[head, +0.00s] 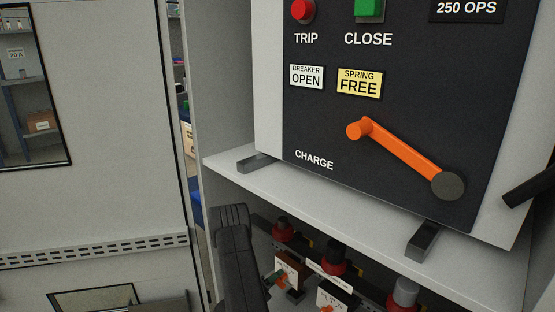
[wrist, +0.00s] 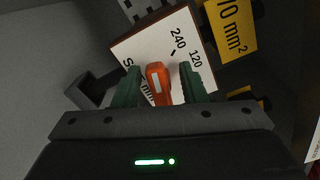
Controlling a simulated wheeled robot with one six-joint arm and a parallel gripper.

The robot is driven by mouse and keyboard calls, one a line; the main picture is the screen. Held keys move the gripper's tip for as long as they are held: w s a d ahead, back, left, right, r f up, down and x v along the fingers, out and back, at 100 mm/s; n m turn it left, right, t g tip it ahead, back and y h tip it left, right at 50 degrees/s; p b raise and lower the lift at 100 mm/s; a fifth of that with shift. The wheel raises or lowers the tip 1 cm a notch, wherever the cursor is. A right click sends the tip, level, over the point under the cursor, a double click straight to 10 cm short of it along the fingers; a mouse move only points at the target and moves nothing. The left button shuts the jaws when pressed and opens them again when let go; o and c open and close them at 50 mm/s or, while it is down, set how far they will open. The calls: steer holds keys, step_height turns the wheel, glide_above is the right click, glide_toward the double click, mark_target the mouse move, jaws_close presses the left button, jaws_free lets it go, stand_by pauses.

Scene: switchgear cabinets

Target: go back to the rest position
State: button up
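My gripper (wrist: 158,82) has two green fingers, set apart on either side of an orange knob (wrist: 155,75), with a small gap on each side. The knob is on a white-faced dial box (wrist: 158,48) marked 240 and 120. In the head view my gripper (head: 273,280) is small, at the lower middle, beside the left dial box (head: 290,268) under the shelf. My dark arm link hides part of that area. Whether the fingers touch the dial face cannot be told.
Above is a breaker panel (head: 330,120) with an orange charge handle (head: 400,147), reading OPEN and SPRING FREE. A white shelf (head: 340,222) lies just over the dial boxes. A second dial box (head: 336,296) stands to the right. Yellow 10 mm² tags (wrist: 232,25) are close by.

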steer(key=shift+s+d+r+m, duration=0.1)
steer(key=shift+r+m, duration=0.05)
steer(key=shift+m, duration=1)
steer(key=shift+r+m, duration=0.1)
steer(key=shift+m, duration=1.05)
